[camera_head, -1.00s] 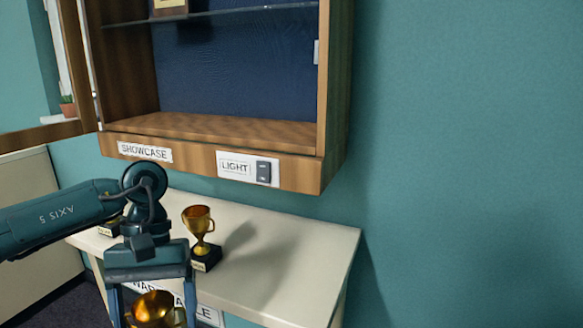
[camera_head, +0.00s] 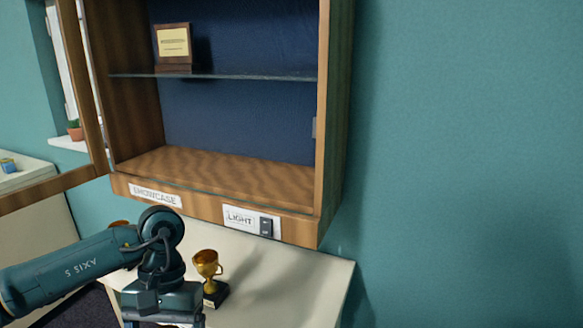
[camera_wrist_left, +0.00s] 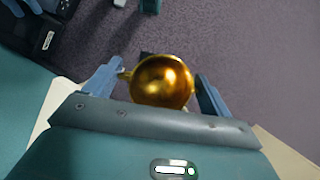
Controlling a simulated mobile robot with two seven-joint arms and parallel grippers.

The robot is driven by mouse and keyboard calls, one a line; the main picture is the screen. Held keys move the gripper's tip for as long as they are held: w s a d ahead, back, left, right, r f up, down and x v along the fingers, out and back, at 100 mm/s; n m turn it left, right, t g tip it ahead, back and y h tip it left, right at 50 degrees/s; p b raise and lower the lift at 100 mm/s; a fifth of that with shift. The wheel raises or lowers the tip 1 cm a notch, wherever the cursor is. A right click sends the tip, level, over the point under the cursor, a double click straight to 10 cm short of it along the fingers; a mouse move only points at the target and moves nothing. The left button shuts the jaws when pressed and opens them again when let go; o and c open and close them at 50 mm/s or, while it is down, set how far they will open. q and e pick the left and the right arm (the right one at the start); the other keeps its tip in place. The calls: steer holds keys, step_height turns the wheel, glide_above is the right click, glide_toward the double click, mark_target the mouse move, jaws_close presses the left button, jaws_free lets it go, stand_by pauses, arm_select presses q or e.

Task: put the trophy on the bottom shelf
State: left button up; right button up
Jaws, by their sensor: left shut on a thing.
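A gold trophy cup (camera_wrist_left: 162,82) sits between the fingers of my left gripper (camera_wrist_left: 158,72) in the left wrist view. The fingers are shut on it, and its base is mostly hidden below the cup. In the head view only the upper part of my left gripper shows at the bottom edge, and the held trophy is out of the picture. The showcase's bottom shelf (camera_head: 225,180) is a bare wooden board, higher than and beyond my left gripper.
Another gold trophy (camera_head: 208,266) on a black base stands on the white table (camera_head: 310,280); a gold piece (camera_head: 118,223) shows behind my arm. A plaque (camera_head: 174,45) stands on the glass shelf (camera_head: 240,75). The showcase door (camera_head: 50,190) is open at left.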

arm_select(q)
steer(key=shift+r+p, duration=0.55)
steer(key=shift+r, duration=0.1)
arm_select(e)
steer(key=shift+r, duration=0.25)
arm_select(q)
steer(key=shift+f, duration=0.1)
arm_select(e)
steer(key=shift+f, duration=0.1)
